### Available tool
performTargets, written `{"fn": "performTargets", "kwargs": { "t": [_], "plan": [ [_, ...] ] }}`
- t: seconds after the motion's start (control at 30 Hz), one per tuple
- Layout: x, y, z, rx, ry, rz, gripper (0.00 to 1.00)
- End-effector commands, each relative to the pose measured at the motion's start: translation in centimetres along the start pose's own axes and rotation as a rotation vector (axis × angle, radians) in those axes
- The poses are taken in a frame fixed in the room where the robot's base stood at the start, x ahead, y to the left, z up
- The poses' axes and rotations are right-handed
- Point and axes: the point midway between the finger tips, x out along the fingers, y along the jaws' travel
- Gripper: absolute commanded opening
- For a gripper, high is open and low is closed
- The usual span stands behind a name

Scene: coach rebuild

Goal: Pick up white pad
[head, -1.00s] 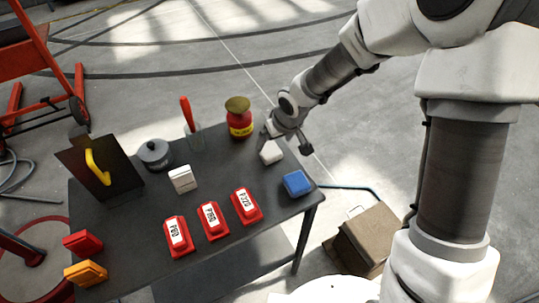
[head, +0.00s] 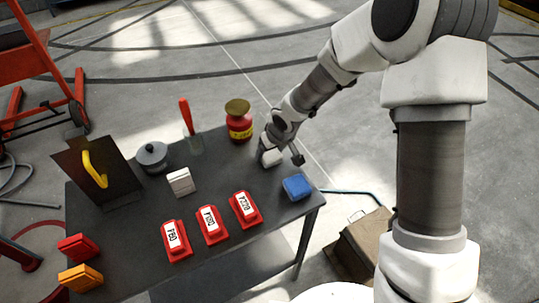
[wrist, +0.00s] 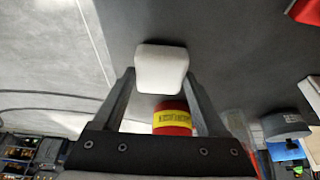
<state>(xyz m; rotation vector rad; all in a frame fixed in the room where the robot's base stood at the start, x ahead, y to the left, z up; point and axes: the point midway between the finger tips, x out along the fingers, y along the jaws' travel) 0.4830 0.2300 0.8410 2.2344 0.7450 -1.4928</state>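The white pad (head: 272,158) is a small block at the right back part of the dark table, beside the red jar. My gripper (head: 269,151) reaches down to it from behind. In the wrist view the white pad (wrist: 161,68) sits between the two dark fingertips of my gripper (wrist: 160,82). A finger meets the pad's edge on each side, with no clear gap. The pad's lower end is partly hidden in the head view, and I cannot tell whether it is clear of the table.
The blue block (head: 297,187) lies in front of the pad, near the table's right edge. The red jar (head: 239,120) stands to its left. Several red labelled blocks (head: 211,226) line the front. Another white block (head: 180,181) stands on the middle of the table (head: 225,170).

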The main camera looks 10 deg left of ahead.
Motion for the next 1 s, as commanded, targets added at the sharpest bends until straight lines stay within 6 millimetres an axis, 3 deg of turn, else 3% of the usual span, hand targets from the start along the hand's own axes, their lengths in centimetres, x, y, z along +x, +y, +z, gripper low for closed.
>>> {"fn": "performTargets", "kwargs": {
  "t": [0.03, 0.23, 0.67, 0.87, 1.0],
  "plan": [
    [0.0, 0.0, 0.0, 0.000, 0.000, 0.000, 0.57],
    [0.0, 0.0, 0.0, 0.000, 0.000, 0.000, 0.21],
    [-1.1, 0.0, -0.5, 0.001, 0.001, 0.000, 0.21],
    [-4.2, 0.1, -1.8, 0.002, 0.004, 0.001, 0.21],
    [-7.0, 1.2, 0.4, 0.005, 0.000, 0.003, 0.21]
  ]
}}
